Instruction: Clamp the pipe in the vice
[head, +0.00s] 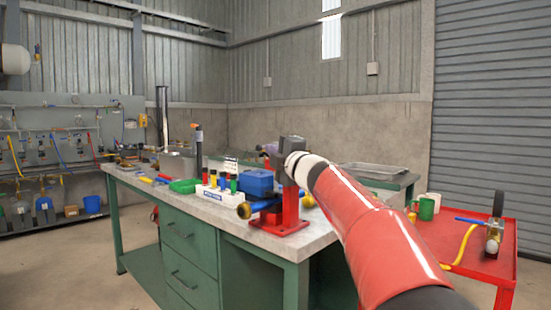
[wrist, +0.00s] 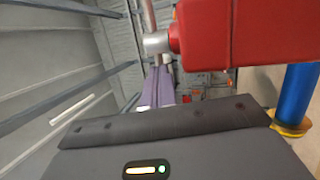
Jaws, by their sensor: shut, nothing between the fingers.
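The vice (head: 280,226) has a red base and upright and stands at the near corner of the bench. The blue pipe (head: 265,206) has brass ends and lies level at the vice; I cannot tell whether the jaws grip it. In the wrist view the pipe (wrist: 298,95) is at the right edge, beside the vice's red body (wrist: 250,35). A silver hub (wrist: 157,43) with a bar projects from that body. My gripper (head: 266,147) is above and behind the vice, partly hidden by its own hand. Its purple fingers (wrist: 159,78) are shut and empty near the hub; contact is unclear.
A blue box (head: 258,181), a white rack with coloured pieces (head: 222,196) and a green tray (head: 184,186) crowd the bench left of the vice. A red cart (head: 480,262) with a green mug (head: 426,209) stands at the right. The floor at left is clear.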

